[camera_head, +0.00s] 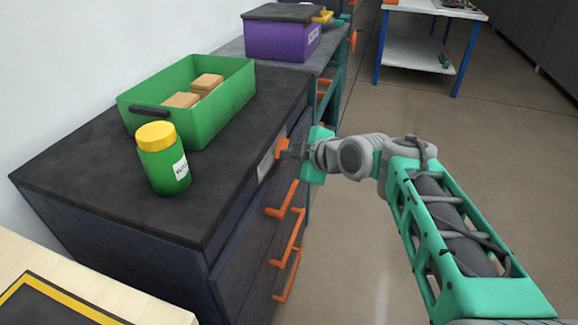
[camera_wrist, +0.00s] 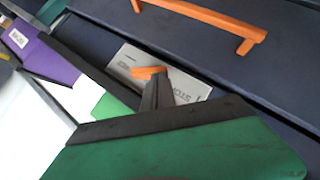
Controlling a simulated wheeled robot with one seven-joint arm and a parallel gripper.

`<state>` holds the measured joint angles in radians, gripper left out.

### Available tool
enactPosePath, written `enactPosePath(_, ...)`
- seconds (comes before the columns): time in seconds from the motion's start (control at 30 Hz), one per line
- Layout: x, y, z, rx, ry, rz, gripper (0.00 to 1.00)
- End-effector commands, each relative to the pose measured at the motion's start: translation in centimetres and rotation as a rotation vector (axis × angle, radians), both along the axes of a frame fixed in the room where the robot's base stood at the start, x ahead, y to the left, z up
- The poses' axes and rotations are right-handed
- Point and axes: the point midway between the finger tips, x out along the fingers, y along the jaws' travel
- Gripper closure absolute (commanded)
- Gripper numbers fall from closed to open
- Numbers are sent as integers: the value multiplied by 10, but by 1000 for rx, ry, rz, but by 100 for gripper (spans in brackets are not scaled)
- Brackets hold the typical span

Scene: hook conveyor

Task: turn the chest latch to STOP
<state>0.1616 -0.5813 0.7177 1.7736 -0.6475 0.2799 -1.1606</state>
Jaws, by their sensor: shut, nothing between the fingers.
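The chest latch (camera_head: 281,147) is a small orange handle near the top of the dark chest's front. In the wrist view the shut fingers (camera_wrist: 158,88) end right at the latch's edge and hide part of the plate. I cannot tell whether they touch the latch.
Orange drawer handles (camera_head: 287,250) stick out below the latch. On the dark chest top (camera_head: 95,190) stand a green bin (camera_head: 222,108) with tan blocks and a yellow-lidded green jar (camera_head: 163,160). A purple box (camera_head: 280,40) stands behind.

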Motion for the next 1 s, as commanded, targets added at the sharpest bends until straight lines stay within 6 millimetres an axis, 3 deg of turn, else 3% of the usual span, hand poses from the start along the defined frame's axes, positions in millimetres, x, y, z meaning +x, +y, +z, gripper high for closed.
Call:
enactPosePath(0.03, 0, 0, -7, -7, -18, 1, 100)
enactPosePath(0.5, 1, 1, -13, -75, -183, 1, 100)
enactPosePath(1.0, 8, 1, -14, -74, -178, 0, 100)
